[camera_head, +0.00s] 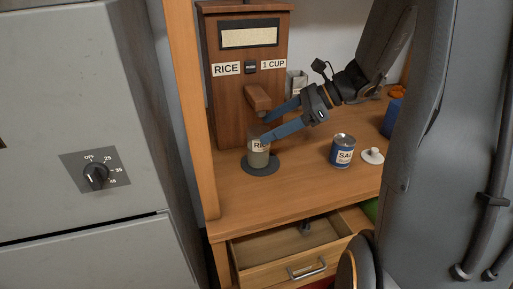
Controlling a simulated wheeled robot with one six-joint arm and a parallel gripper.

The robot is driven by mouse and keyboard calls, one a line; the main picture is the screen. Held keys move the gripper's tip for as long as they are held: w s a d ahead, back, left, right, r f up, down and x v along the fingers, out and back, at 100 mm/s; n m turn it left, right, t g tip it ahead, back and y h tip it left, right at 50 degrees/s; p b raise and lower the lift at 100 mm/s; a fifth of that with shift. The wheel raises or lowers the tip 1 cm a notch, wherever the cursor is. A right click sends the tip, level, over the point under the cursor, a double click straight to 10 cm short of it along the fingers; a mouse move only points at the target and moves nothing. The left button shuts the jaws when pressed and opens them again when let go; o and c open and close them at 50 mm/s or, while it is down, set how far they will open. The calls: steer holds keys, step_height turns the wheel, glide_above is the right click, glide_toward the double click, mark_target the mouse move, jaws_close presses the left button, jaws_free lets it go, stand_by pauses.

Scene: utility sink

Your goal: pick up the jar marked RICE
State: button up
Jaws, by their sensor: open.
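The jar marked RICE (258,159) stands upright on a dark round pad (272,169) below the spout of the wooden rice dispenser (228,105). Only part of its label shows. My gripper (266,127) comes in from the right with its blue fingers open. One finger lies across the top of the jar in the picture, and the other is higher, near the spout. I cannot tell whether a finger touches the jar.
The dispenser spout (257,97) overhangs close to my fingers. A blue can labelled SAL (342,151) and a white lid (372,156) stand to the right. An open drawer (290,253) juts out below the counter (230,194). A grey cabinet with a dial (95,176) is at left.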

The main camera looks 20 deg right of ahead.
mark_target(258, 130)
steer(key=shift+d+f+p+x, duration=0.15)
steer(key=shift+p+x, duration=0.1)
steer(key=shift+x, duration=0.65)
steer(key=shift+d+f+p+x, duration=0.1)
steer(key=shift+p+x, duration=0.2)
steer(key=shift+x, duration=0.6)
steer(key=shift+d+f+p+x, duration=0.15)
steer(key=shift+p+x, duration=0.1)
steer(key=shift+x, duration=0.65)
steer(key=shift+a, duration=0.1)
steer(key=c, duration=1.7)
steer(key=shift+w+r, duration=0.1)
steer(key=shift+r, duration=0.1)
steer(key=shift+r, duration=0.5)
steer(key=s+r+b, duration=0.2)
steer(key=s+b, duration=0.5)
steer(key=s, duration=0.8)
steer(key=shift+s, duration=0.25)
